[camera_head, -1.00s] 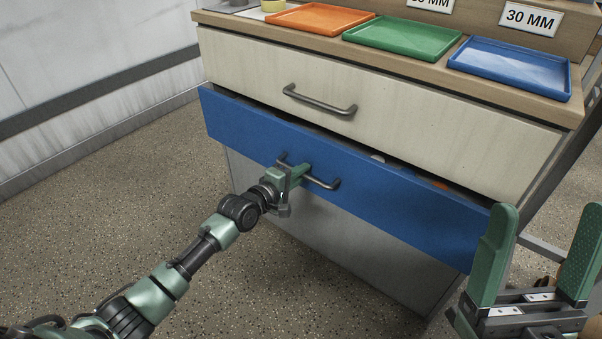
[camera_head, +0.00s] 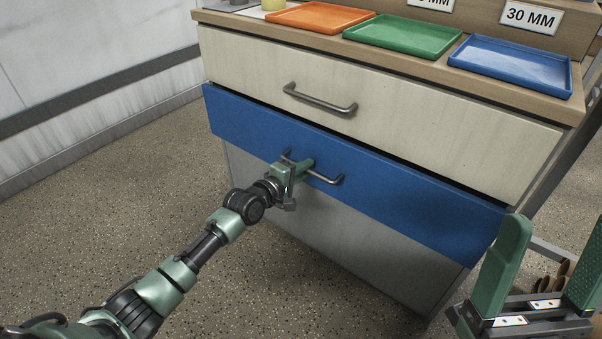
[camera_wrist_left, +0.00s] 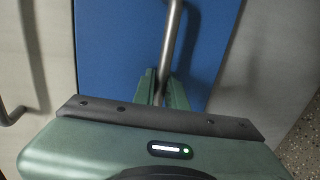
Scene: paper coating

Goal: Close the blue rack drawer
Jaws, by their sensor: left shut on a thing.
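The blue drawer (camera_head: 390,195) is the middle front of the rack, below a cream drawer. It stands out only slightly, with a narrow dark gap along its top edge; its inside is hidden. Its grey bar handle (camera_head: 325,178) is at the middle of the blue front. My left gripper (camera_head: 303,168) is shut on this handle. In the left wrist view the green fingers (camera_wrist_left: 160,88) sit around the handle bar (camera_wrist_left: 172,45) against the blue front (camera_wrist_left: 118,45). My right gripper (camera_head: 540,265) is open and empty at the lower right, its fingers wide apart.
The cream drawer (camera_head: 440,120) above is shut, with its own handle (camera_head: 320,102). Orange (camera_head: 320,18), green (camera_head: 403,37) and blue (camera_head: 510,67) trays lie on the wooden top. Open speckled floor (camera_head: 100,200) lies to the left.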

